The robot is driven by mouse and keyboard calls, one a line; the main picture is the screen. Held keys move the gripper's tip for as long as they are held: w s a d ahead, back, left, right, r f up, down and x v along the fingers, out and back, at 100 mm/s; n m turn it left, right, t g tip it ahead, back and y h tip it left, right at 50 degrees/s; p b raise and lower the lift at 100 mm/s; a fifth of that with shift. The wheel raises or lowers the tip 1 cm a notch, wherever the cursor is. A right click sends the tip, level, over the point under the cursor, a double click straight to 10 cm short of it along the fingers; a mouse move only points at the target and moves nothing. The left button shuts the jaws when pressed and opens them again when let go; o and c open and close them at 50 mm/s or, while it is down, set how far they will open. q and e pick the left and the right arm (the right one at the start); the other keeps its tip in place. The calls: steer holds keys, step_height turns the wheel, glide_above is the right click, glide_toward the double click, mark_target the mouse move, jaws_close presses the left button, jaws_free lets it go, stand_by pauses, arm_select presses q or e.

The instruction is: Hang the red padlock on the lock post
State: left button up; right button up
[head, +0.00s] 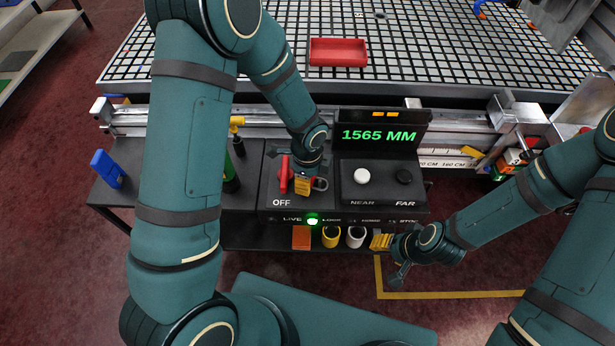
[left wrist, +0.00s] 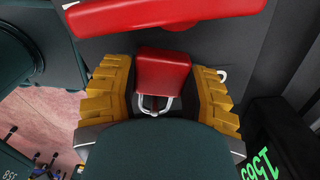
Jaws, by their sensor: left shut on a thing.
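The red padlock (left wrist: 163,82) shows in the left wrist view as a red block with a silver shackle (left wrist: 160,106) at its lower end. It sits between the yellow fingers of my left gripper (left wrist: 158,95), which is shut on it. In the head view my left gripper (head: 303,186) is over the control panel, just right of the red switch handle (head: 284,175) above the word OFF; its fingers hide the padlock. A grey loop (head: 320,184) shows right of the fingers; I cannot tell whether it is the lock post. My right gripper (head: 388,258) is open and empty, low at the panel's right.
The display (head: 379,134) reads 1565 MM above a white NEAR button (head: 361,176) and a black FAR button (head: 404,176). Orange, yellow and white items sit on the shelf below. A blue object (head: 107,168) stands left. A red tray (head: 338,52) lies on the grid table (head: 220,50).

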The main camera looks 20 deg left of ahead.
stand_by(0.4)
arm_select(q)
steer(key=o, duration=1.3)
step_height(320, 180, up, 12)
steer(key=shift+s, duration=0.1)
